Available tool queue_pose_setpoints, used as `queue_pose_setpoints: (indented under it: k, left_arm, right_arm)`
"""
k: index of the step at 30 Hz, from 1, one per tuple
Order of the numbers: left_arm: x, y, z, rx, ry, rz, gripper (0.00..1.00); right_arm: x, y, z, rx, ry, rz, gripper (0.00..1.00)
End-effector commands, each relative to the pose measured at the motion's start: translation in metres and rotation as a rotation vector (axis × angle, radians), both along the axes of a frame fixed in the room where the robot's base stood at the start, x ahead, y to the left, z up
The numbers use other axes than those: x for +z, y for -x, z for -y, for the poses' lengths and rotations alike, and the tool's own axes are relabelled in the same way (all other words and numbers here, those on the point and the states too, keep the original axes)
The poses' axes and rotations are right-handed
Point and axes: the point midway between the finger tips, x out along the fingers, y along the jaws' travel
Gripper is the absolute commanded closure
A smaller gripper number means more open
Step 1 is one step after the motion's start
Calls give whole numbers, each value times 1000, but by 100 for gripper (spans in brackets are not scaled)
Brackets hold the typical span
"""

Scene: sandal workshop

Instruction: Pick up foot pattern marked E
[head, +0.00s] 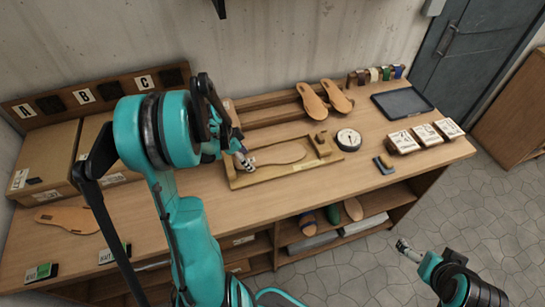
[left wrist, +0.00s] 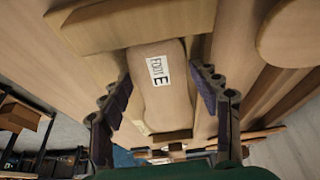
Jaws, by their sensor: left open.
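The foot pattern marked E (left wrist: 165,100) is a pale wooden piece with a white label reading FOOT E. In the left wrist view it lies between the two spread fingers of my left gripper (left wrist: 163,90), with gaps on both sides. In the head view my left gripper (head: 243,160) is over the left end of a shallow wooden tray (head: 237,182), in which a foot-shaped outline (head: 285,157) shows. My arm hides part of that end. My right gripper (head: 405,247) is at the lower right, away from the bench; its jaws are too small to read.
Sandals (head: 312,101) stand on the rack behind the tray. A dial (head: 349,139), white-labelled blocks (head: 403,141) and a dark tablet (head: 403,103) lie to the right. Cardboard boxes (head: 45,158) stand at left under letters A, B, C. A tan sole (head: 68,219) lies at front left.

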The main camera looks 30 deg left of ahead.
Motion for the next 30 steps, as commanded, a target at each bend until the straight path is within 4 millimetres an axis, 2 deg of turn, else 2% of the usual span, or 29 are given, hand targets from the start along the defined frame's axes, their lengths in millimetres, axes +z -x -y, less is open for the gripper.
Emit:
queue_pose_setpoints:
  k: [2, 6, 8, 15, 19, 23, 27, 30]
  left_arm:
    - [1, 0, 0, 0, 0, 0, 38]
    - [1, 0, 0, 0, 0, 0, 75]
    - [1, 0, 0, 0, 0, 0, 89]
    - [1, 0, 0, 0, 0, 0, 89]
    - [8, 0, 0, 0, 0, 0, 89]
    - [24, 0, 0, 0, 0, 0, 89]
    - [50, 0, 0, 0, 0, 0, 89]
    - [60, 0, 26, -5, 0, 1, 89]
  right_arm:
    - [0, 0, 0, 0, 0, 0, 0]
    - [0, 0, 0, 0, 0, 0, 0]
    - [0, 0, 0, 0, 0, 0, 0]
    - [1, 0, 0, 0, 0, 0, 0]
    - [6, 0, 0, 0, 0, 0, 0]
    - [17, 0, 0, 0, 0, 0, 0]
    - [35, 0, 0, 0, 0, 0, 0]
    - [41, 0, 0, 0, 0, 0, 0]
